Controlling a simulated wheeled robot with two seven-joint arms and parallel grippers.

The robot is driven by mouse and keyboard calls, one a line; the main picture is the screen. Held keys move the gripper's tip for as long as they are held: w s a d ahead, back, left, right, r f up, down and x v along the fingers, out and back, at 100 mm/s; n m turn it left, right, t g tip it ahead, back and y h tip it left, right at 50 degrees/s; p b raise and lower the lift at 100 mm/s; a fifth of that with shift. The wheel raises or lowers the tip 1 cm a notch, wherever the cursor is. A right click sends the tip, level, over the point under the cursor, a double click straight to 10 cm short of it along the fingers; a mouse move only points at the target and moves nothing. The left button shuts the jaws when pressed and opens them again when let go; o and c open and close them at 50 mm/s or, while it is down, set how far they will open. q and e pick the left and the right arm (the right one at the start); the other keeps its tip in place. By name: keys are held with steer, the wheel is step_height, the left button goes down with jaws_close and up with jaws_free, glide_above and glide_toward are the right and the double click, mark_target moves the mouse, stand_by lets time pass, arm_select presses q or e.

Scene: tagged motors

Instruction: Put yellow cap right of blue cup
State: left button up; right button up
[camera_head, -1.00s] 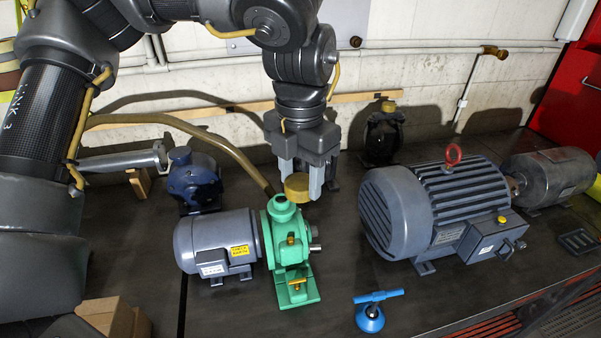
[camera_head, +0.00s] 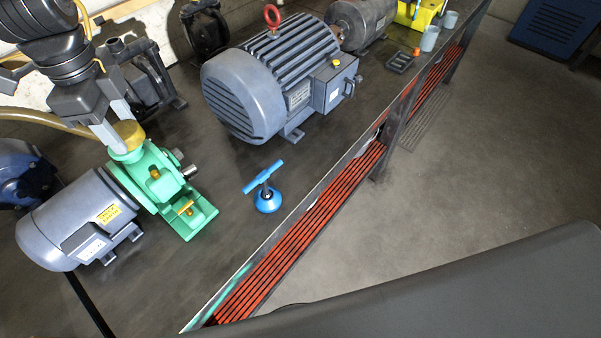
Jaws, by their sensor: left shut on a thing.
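My left gripper (camera_head: 115,126) is shut on the yellow cap (camera_head: 129,134), a short round mustard-coloured piece, at the upper left of the head view. The cap shows just above the top opening of the green pump (camera_head: 150,170); I cannot tell whether they touch. Two small grey-blue cups stand near the table's far right end: one cup (camera_head: 429,39) nearer and one cup (camera_head: 450,19) just behind it to the right. Neither is strongly blue. My right gripper is not in view.
A grey motor (camera_head: 80,220) joins the green pump. A large ribbed motor (camera_head: 270,85) stands mid-table, with a blue T-handled tool (camera_head: 266,195) in front. A small orange piece (camera_head: 416,52) and a dark tray (camera_head: 401,61) lie near the cups. The table edge drops to the floor.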

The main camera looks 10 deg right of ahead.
arm_select(q)
step_height(320, 180, down, 6)
steer(key=w+a+n+b, duration=0.1)
steer(key=a+n+b, duration=0.1)
steer(key=n, duration=1.3)
steer(key=shift+a+n, duration=0.25)
steer(key=shift+n, duration=0.05)
steer(key=shift+f, duration=0.1)
